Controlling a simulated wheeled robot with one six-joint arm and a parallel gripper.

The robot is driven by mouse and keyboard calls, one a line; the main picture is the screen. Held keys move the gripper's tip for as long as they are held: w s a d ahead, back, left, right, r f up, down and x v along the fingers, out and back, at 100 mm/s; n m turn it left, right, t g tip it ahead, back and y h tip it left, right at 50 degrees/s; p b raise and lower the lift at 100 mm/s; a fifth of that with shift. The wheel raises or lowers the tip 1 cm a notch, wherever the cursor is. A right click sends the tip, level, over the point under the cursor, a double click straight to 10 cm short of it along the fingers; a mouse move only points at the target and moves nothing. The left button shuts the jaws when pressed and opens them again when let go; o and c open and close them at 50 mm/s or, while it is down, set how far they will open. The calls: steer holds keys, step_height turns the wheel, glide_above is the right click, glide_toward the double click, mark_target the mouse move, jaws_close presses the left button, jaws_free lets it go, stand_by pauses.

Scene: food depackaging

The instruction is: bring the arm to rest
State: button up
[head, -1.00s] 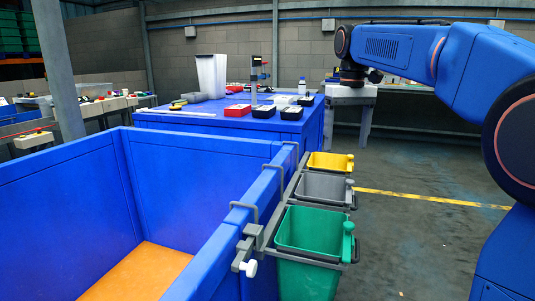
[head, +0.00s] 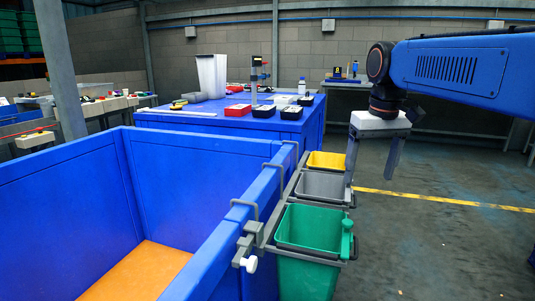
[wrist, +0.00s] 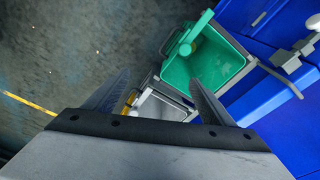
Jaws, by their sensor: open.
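My gripper (head: 370,170) hangs from my blue arm at the right of the head view, with its grey fingers spread and nothing between them. In the picture, its left finger overlaps the right end of the grey bin (head: 322,186); I cannot tell whether they touch. In the wrist view, the gripper (wrist: 155,90) shows two separated fingers pointing toward the bins. The green bin (wrist: 205,75) is beyond the fingers there, and the grey bin lies partly behind them.
The yellow bin (head: 328,160), grey bin and green bin (head: 310,230) hang in a rack on the blue crate (head: 200,270). A blue table (head: 230,122) with a white container (head: 212,76) and red and black trays stands behind. Open floor (head: 440,240) lies at right.

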steer(key=s+d+f+m+t, duration=0.1)
steer(key=s+d+f+t, duration=0.2)
steer(key=s+f, duration=1.8)
steer(key=shift+s+d+f+m, duration=0.3)
steer(key=shift+s+d, duration=0.1)
steer(key=shift+s, duration=0.25)
steer(key=shift+r, duration=0.1)
